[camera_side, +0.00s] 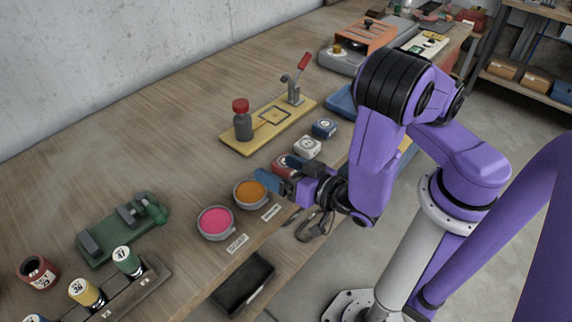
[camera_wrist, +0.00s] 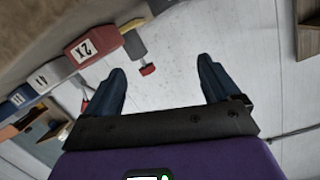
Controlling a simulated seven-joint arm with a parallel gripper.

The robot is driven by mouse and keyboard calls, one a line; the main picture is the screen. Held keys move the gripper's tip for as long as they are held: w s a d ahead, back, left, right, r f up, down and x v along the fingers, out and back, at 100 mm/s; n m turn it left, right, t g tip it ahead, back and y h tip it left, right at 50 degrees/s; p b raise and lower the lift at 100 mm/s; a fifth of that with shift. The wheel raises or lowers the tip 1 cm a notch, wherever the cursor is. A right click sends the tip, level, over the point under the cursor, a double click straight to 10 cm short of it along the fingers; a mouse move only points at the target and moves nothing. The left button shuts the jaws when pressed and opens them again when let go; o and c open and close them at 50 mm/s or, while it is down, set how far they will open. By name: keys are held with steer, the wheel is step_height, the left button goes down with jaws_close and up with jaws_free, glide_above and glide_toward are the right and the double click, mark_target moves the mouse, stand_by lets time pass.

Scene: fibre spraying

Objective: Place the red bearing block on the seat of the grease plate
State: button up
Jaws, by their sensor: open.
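The red bearing block (camera_side: 284,162) sits on the bench in the side view, partly hidden behind my gripper (camera_side: 266,179). My gripper is low, with its blue fingers beside the orange bowl. In the wrist view my gripper (camera_wrist: 160,66) is open, with nothing held between the fingers. A red labelled block (camera_wrist: 94,46) shows there left of the fingers, probably the same one. The yellow grease plate (camera_side: 245,143) lies farther back, with a red-capped bottle (camera_side: 242,122), a square outlined seat (camera_side: 275,116) and a red-handled clamp (camera_side: 297,88). The seat looks empty.
A white block (camera_side: 307,147) and a blue block (camera_side: 324,128) stand in line behind the red one. Pink (camera_side: 215,223) and orange (camera_side: 250,193) bowls stand at the front edge. A green fixture (camera_side: 122,230) is at left. Bench left of the plate is clear.

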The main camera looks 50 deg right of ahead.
steer(key=a+r+n+g+y, duration=0.25)
steer(key=a+n+g, duration=0.3)
steer(key=a, duration=0.45)
steer(key=a+r+n+g+y, duration=0.2)
steer(key=a+n+g+y, duration=0.3)
steer(key=a, duration=0.4)
steer(key=w+d+r+n+g+h, duration=0.1)
steer(key=d+r+n+g+h, duration=0.2)
steer(key=d, duration=0.4)
steer(key=w+d+r+n+h, duration=0.1)
steer(key=d+r+n+h, duration=0.1)
steer(key=d+n+h, duration=0.35)
steer(key=w+d+r+n+g+h, duration=0.1)
steer(key=d+r+n+g+h, duration=0.2)
steer(key=d, duration=0.5)
steer(key=n+t, duration=0.1)
glide_above(282, 165)
steer(key=shift+y, duration=0.3)
step_height(282, 165, down, 10)
steer(key=shift+f, duration=0.2)
steer(key=shift+a+x, duration=0.1)
steer(key=shift+x, duration=1.35)
steer(key=shift+a+x, duration=0.15)
steer(key=shift+x, duration=1.3)
